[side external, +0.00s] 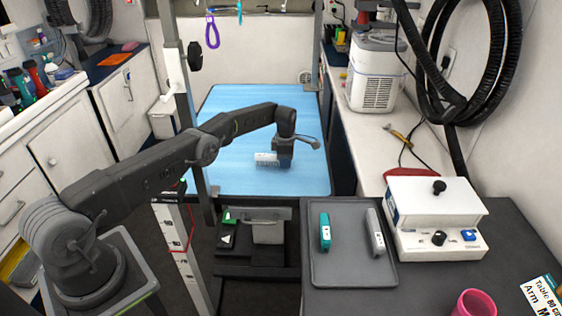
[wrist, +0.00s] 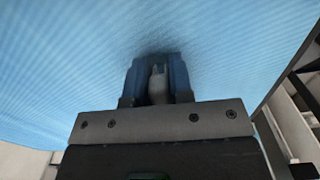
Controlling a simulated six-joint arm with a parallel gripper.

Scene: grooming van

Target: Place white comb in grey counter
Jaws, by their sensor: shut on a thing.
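The white comb (side external: 266,158) is at my gripper (side external: 284,162), over the blue table mat (side external: 230,115), with its teeth pointing down. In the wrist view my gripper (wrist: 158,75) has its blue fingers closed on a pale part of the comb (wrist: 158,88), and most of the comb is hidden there. I cannot tell whether the comb touches the mat. The dark grey counter (side external: 425,288) is at the lower right, well away from my gripper.
A grey tray (side external: 352,266) on the counter holds a teal clipper (side external: 325,231) and a grey clipper (side external: 375,232). A white control box (side external: 436,218) and a pink cup (side external: 473,303) also stand there. A post (side external: 178,80) rises left of the mat.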

